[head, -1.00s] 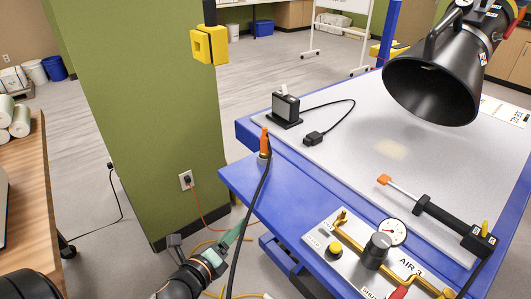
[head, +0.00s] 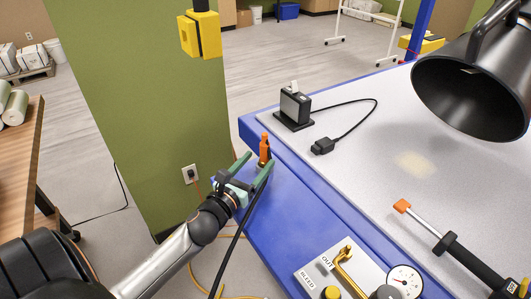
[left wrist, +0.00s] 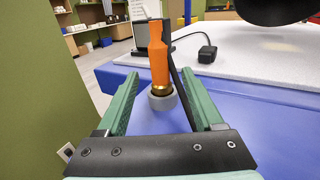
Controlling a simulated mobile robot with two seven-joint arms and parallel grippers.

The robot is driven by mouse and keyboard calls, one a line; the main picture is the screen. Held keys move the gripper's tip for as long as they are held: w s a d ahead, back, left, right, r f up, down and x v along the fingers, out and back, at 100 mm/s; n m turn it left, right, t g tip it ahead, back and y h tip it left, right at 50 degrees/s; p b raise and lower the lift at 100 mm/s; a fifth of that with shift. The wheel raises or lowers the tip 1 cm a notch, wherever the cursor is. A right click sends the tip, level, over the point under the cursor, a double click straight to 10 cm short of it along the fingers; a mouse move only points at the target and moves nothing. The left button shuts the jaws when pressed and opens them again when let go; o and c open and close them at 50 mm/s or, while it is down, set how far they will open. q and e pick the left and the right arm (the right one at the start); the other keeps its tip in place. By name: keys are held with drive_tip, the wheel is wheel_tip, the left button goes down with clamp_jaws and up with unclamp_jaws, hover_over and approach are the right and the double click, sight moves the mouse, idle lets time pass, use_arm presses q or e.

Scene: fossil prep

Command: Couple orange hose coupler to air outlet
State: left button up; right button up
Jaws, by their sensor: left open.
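The orange hose coupler (head: 264,146) stands upright at the left edge of the blue bench, with its black hose running down toward the front. In the left wrist view the coupler (left wrist: 158,55) has a brass lower end in a grey round holder (left wrist: 162,98). My left gripper (head: 257,166) is open, its green fingers on either side of the coupler with gaps visible. The air panel (head: 318,280) is at the front of the bench, with a brass pipe (head: 345,268) beside its "OUT" label. My right gripper is not in view.
A black device (head: 295,107) with a cable and plug stands on the pale bench top. An orange-tipped tool (head: 455,248) lies at right. A black extraction hood (head: 470,90) hangs above. A green pillar (head: 130,110) stands left of the bench.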

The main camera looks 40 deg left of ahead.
use_arm(q)
drive_tip(key=shift+w+a+p, duration=0.2)
drive_tip(key=shift+w, duration=1.7)
drive_tip(key=shift+w+a+p, duration=0.15)
drive_tip(key=shift+w, duration=1.75)
clamp_jaws()
drive_tip(key=shift+r, duration=0.1)
